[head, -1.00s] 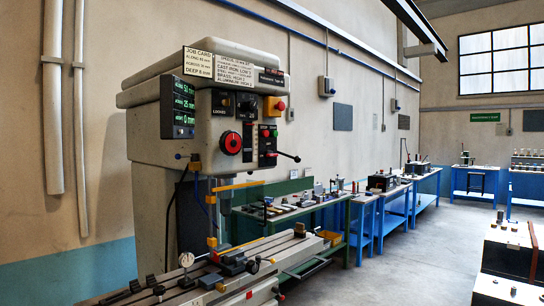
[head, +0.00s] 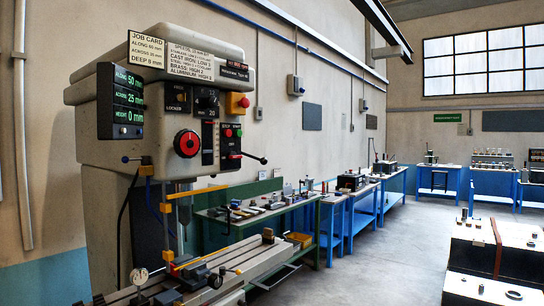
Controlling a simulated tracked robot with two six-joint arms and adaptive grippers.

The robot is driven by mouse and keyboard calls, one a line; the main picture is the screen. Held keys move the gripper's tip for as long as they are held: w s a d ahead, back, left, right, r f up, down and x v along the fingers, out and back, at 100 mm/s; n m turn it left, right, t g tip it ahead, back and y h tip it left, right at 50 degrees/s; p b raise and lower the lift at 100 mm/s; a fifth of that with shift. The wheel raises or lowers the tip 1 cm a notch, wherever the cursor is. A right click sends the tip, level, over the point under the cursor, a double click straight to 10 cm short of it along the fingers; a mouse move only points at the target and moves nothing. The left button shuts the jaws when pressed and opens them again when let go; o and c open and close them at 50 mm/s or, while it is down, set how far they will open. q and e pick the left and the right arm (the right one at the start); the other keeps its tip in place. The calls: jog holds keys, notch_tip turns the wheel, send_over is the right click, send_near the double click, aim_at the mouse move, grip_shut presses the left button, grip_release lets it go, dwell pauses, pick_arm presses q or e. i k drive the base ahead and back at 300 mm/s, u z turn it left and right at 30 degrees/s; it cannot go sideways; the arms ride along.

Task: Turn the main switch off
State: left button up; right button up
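The grey milling machine (head: 150,60) stands at the left by the wall. On the right side of its head is a red knob on a yellow-orange block (head: 237,104), which looks like the main switch; its setting is too small to read. A black rotary knob (head: 207,99) sits left of it. Below are a large red dial (head: 187,143) and a small panel with red and green buttons (head: 231,132). A black lever (head: 250,158) sticks out to the right. Neither of my grippers is in view, and nothing touches the controls.
The machine's long table (head: 130,295) reaches toward me at lower left, with a vice and clamps on it. A green bench (head: 315,222) and blue benches line the wall. Pale and dark cabinets (head: 475,255) stand at lower right. The grey floor (head: 385,260) between is clear.

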aim_at(232, 156)
jog(key=z, duration=0.3)
jog(key=i, duration=1.25)
jog(key=u, duration=0.35)
jog(key=i, duration=0.75)
jog(key=u, duration=0.4)
jog(key=k, duration=0.9)
jog(key=u, duration=0.2)
jog(key=i, duration=0.9)
jog(key=z, duration=0.05)
